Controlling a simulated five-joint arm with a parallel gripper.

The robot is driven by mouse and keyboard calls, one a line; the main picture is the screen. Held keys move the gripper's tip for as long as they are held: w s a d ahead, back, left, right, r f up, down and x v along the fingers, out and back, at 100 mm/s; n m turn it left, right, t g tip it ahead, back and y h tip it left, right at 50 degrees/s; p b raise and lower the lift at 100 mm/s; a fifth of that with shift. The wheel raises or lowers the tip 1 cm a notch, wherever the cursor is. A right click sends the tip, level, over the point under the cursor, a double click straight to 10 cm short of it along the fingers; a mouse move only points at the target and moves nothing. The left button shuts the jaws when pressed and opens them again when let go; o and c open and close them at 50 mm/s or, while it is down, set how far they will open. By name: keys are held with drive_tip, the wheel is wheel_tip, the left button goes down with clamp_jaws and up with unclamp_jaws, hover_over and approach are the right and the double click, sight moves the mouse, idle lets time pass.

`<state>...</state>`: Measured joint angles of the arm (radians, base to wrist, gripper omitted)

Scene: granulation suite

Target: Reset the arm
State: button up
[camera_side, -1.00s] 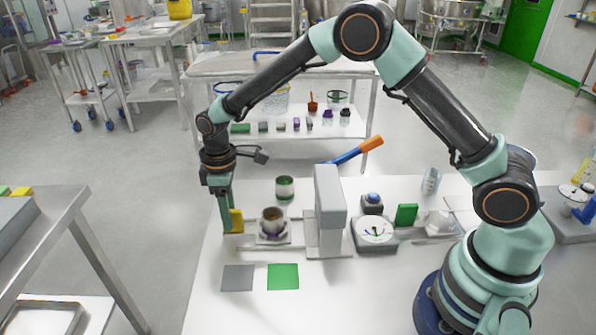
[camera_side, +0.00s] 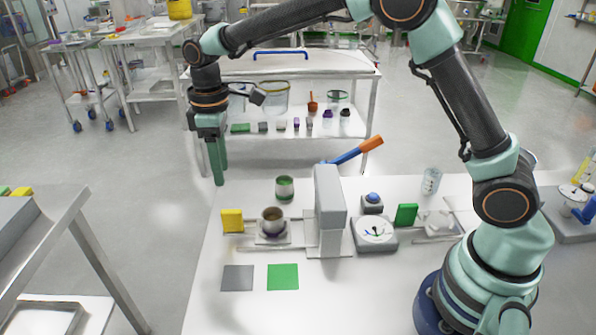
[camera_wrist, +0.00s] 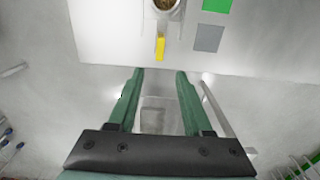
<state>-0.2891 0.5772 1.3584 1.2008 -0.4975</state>
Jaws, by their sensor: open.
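My gripper (camera_side: 217,183) is raised in the side view, beyond the left far edge of the white table (camera_side: 330,290). Its green fingers point down. In the wrist view my gripper (camera_wrist: 158,74) shows two fingers apart with nothing between them. A yellow block (camera_side: 232,220) stands on the table near its left edge, below the gripper and apart from it. The yellow block also shows in the wrist view (camera_wrist: 160,46), ahead of the fingertips.
A cup (camera_side: 272,220) sits on a small plate beside a grey press (camera_side: 329,210) with an orange-ended lever (camera_side: 358,150). A green-banded jar (camera_side: 285,188), a dial scale (camera_side: 375,232), a green block (camera_side: 405,214), and grey (camera_side: 237,278) and green (camera_side: 283,277) squares are on the table.

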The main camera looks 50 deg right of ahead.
drive_tip(key=s+d+r+m+t, duration=0.4)
drive_tip(key=s+d+r+m, duration=0.2)
drive_tip(key=s+d+r, duration=0.6)
drive_tip(key=s+d+f+m+t, duration=0.1)
drive_tip(key=s+d+f+m, duration=0.1)
drive_tip(key=s, duration=0.4)
drive_tip(key=shift+s+f+m+t, duration=0.35)
drive_tip(key=shift+f+m, duration=0.15)
drive_tip(key=shift+f, duration=0.4)
